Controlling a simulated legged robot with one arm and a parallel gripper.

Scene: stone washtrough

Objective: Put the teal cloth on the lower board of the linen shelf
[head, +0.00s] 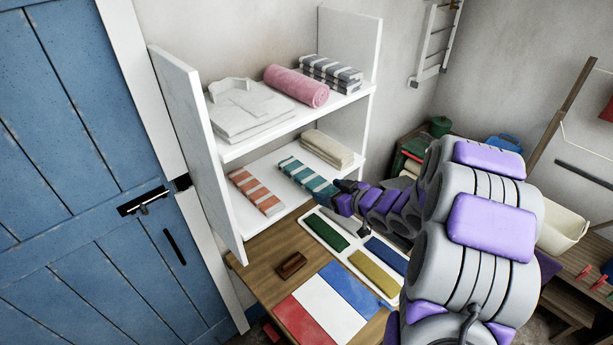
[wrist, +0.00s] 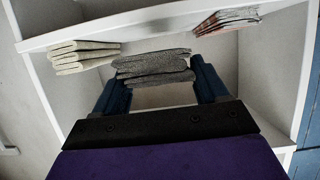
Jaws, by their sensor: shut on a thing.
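The linen shelf (head: 202,130) is a white unit in the head view. Its lower board (head: 270,168) carries an orange-striped cloth at left and a beige cloth at right. The teal cloth (head: 308,178), folded with white stripes, is between these two, at the lower board's front. My gripper (head: 345,193) is shut on its near right end, which the fingers partly hide. In the wrist view the held cloth (wrist: 154,68) looks grey between the two fingers, with the beige cloth (wrist: 82,56) at left. I cannot tell whether the teal cloth touches the board.
The upper board (head: 300,118) holds white linen, a pink roll and grey-striped cloths. Below, a wooden table (head: 262,255) bears a white tray (head: 318,230) with green, yellow and blue pieces, a brown block (head: 291,265) and a red-white-blue panel. A blue door (head: 85,170) stands at left.

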